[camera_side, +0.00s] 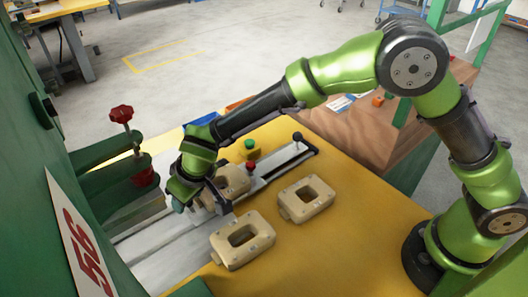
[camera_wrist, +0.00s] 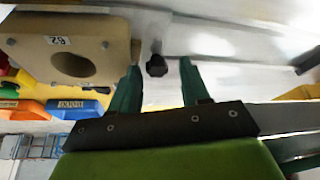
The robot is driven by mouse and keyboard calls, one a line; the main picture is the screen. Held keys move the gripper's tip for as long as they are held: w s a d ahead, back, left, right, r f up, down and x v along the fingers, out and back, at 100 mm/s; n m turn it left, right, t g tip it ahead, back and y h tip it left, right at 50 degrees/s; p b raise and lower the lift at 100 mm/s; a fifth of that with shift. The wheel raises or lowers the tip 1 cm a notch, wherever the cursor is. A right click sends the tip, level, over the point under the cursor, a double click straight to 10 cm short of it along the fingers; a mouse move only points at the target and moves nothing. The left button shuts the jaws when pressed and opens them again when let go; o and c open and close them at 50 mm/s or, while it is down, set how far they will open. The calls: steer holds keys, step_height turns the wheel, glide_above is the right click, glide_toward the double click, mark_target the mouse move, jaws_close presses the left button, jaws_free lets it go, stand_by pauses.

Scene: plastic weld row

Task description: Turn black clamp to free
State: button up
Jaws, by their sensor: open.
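In the wrist view a small black knob, which I take to be the black clamp (camera_wrist: 156,66), shows between my two fingertips, by a pale metal surface. My gripper (camera_wrist: 160,72) is open, with a green finger on each side of the knob. I cannot tell whether either finger touches it. In the side view my gripper (camera_side: 203,202) is low over the metal slide, beside a beige part (camera_side: 236,178). The wrist and fingers hide the black clamp there. The clamp's turned position cannot be read.
Two beige blocks (camera_side: 242,240) (camera_side: 306,198) lie on the yellow table (camera_side: 375,215). A red knob (camera_side: 251,166), a green button (camera_side: 250,144) and a black-knobbed handle (camera_side: 298,136) stand near the slide. The green press with a red handwheel (camera_side: 121,113) is at left. Coloured bins (camera_wrist: 75,108) are nearby.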

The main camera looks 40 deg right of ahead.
steer(key=shift+w+d, duration=0.1)
steer(key=shift+d, duration=0.25)
steer(key=a+v, duration=0.1)
steer(key=v, duration=0.7)
steer(key=shift+d, duration=0.2)
steer(key=shift+f, duration=0.1)
steer(key=s+d+r+m+t, duration=0.1)
steer(key=s+d+r, duration=0.3)
steer(key=d, duration=0.6)
steer(key=s+d+r+m+t, duration=0.1)
steer(key=s+d+r+m, duration=0.3)
steer(key=s+d, duration=0.3)
steer(key=s+d+r+m, duration=0.2)
steer(key=s+d+r, duration=0.2)
steer(key=d, duration=0.8)
steer(key=s, duration=0.2)
steer(key=shift+s+d+r+m+t+y, duration=0.25)
steer(key=shift+d+m+t+y, duration=0.05)
steer(key=shift+t, duration=0.1)
